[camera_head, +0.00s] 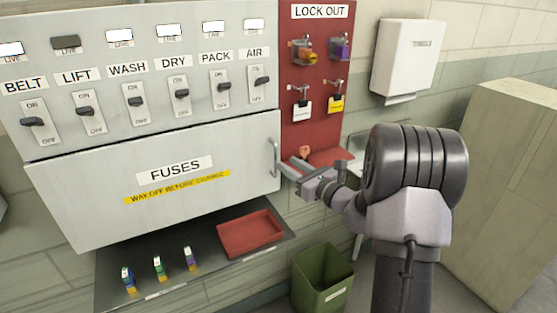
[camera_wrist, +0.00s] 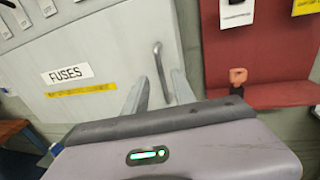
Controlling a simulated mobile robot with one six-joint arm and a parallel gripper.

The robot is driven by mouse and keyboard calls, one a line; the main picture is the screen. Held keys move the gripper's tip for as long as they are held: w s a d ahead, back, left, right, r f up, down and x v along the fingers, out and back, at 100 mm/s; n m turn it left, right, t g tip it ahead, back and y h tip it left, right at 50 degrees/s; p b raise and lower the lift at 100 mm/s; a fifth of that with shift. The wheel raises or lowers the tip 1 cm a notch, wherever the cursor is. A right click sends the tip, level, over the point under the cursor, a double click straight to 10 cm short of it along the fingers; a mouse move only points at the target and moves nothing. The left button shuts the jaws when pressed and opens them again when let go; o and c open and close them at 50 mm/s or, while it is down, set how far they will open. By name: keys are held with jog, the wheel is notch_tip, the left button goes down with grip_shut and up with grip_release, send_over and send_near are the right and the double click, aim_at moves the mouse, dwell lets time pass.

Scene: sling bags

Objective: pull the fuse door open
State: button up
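The fuse door (camera_head: 100,195) is a wide grey panel with a FUSES label and a yellow strip, and it looks shut. Its upright metal handle (camera_head: 274,157) is at the door's right edge. My gripper (camera_head: 287,168) is at the handle's lower part, coming from the right. In the wrist view the handle (camera_wrist: 158,62) shows between the two fingers of my gripper (camera_wrist: 160,78). The fingers stand apart, with a visible gap to the handle; how deep it sits between them is hard to tell.
A red lock-out board (camera_head: 312,75) with padlocks and tags is right of the door, with a red shelf (camera_wrist: 275,95) below. Under the door, a shelf (camera_head: 125,298) holds several fuses and a red tray (camera_head: 250,250). A green bin (camera_head: 322,282) stands below.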

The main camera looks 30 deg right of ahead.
aim_at(279, 158)
jog(key=x, duration=0.5)
jog(key=shift+w+a, duration=0.1)
jog(key=shift+w, duration=0.15)
grip_shut()
dwell(1.1)
